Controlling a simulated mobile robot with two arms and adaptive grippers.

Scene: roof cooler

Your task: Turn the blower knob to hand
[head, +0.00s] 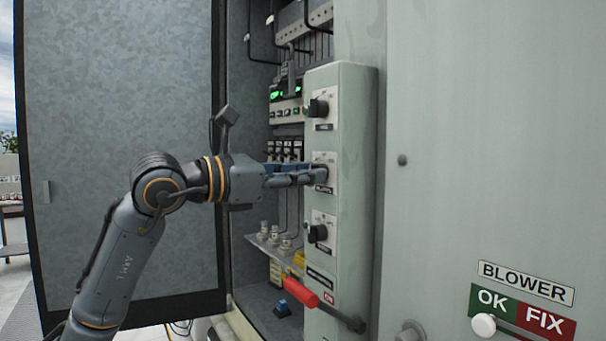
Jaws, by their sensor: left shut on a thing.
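A pale green control box (355,190) carries three switch plates, one above another. My left gripper (314,177) reaches in from the left and is shut on the knob at the middle plate (329,159). The fingers hide that knob, so its pointer direction cannot be seen. The small label under it is too blurred to read surely. The upper black knob (318,108) and the lower black knob (318,233) are clear of the gripper. My right gripper is not in view.
An open cabinet door (120,90) stands behind my left arm. Breakers (285,150) and wiring sit inside the cabinet. At right, a BLOWER sign (526,283) hangs above an OK/FIX slider (484,325).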

